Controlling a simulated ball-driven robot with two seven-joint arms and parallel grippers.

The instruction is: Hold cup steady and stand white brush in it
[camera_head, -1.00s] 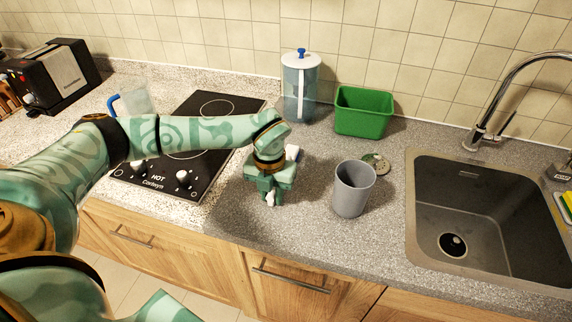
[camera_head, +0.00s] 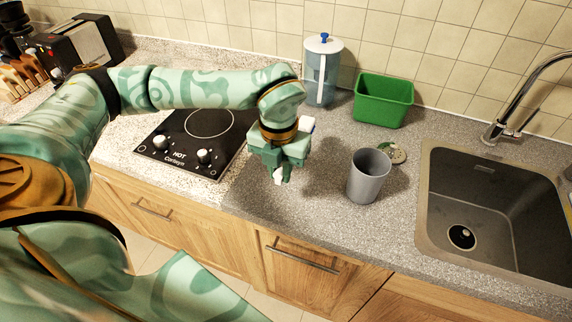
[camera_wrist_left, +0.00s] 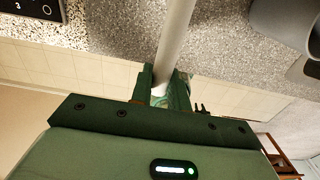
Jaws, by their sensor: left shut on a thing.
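A grey cup (camera_head: 368,178) stands upright and open on the counter, left of the sink. Part of it also shows at the upper right of the left wrist view (camera_wrist_left: 283,22). My left gripper (camera_head: 279,172) is to the left of the cup, apart from it, near the counter's front part. It is shut on the white brush, whose pale handle (camera_wrist_left: 175,42) runs up between the fingers (camera_wrist_left: 163,88) in the left wrist view. In the head view, the gripper hides most of the brush; a small white end (camera_head: 278,176) shows below the fingers. My right gripper is not in view.
A green bin (camera_head: 383,102) and a clear pitcher (camera_head: 321,75) with a blue knob stand behind. A small round item (camera_head: 394,153) lies behind the cup. The sink (camera_head: 500,205) is at right, the black hob (camera_head: 190,140) at left. The counter around the cup's front is clear.

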